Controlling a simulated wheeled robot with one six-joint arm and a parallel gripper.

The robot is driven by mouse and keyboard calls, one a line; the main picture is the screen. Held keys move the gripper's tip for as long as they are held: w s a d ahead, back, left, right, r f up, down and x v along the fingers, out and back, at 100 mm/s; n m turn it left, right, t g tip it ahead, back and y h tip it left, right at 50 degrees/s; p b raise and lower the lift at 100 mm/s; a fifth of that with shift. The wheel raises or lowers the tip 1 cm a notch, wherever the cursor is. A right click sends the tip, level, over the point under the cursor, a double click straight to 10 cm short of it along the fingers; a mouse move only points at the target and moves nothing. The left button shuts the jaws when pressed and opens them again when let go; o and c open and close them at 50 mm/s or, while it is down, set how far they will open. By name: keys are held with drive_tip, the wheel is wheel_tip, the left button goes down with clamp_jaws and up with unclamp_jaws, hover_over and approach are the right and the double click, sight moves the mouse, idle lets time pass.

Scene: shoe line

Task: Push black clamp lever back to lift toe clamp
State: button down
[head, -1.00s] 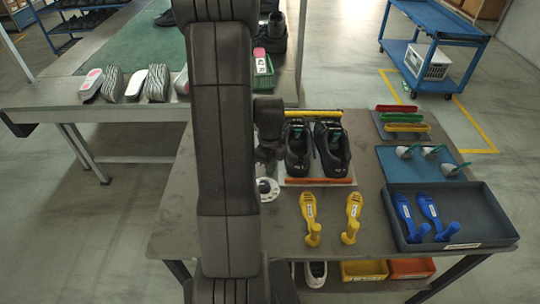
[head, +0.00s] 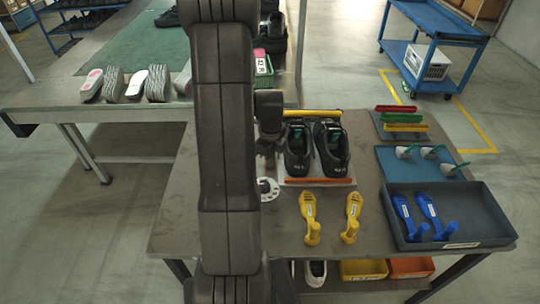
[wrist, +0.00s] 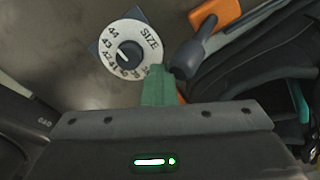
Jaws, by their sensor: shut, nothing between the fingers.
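In the wrist view my gripper (wrist: 160,84) is shut, its greenish fingers together and empty. The black clamp lever (wrist: 188,58) ends in a rounded knob just right of the fingertips; I cannot tell if they touch. The lever slants up toward an orange clamp bar (wrist: 216,13). In the head view the orange bar (head: 318,182) lies across the near edge of the plate holding two black shoes (head: 330,148). A yellow bar (head: 312,113) lies at the far edge. My arm hides most of the gripper and the lever there.
A white SIZE dial (wrist: 128,52) sits left of the lever. Two yellow lasts (head: 310,220) stand in front of the plate, and a dark tray (head: 480,232) with blue lasts is at the right. Colored bars (head: 402,117) lie behind a blue mat (head: 390,165).

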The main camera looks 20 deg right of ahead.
drive_tip(key=shift+f, duration=0.15)
drive_tip(key=shift+s+a, duration=0.15)
drive_tip(key=shift+s, duration=0.4)
wheel_tip(320, 180, up, 9)
drive_tip(key=p, duration=0.6)
idle(0.4)
wheel_tip(320, 180, down, 9)
drive_tip(key=b, duration=0.6)
drive_tip(key=shift+a, duration=0.1)
idle(0.4)
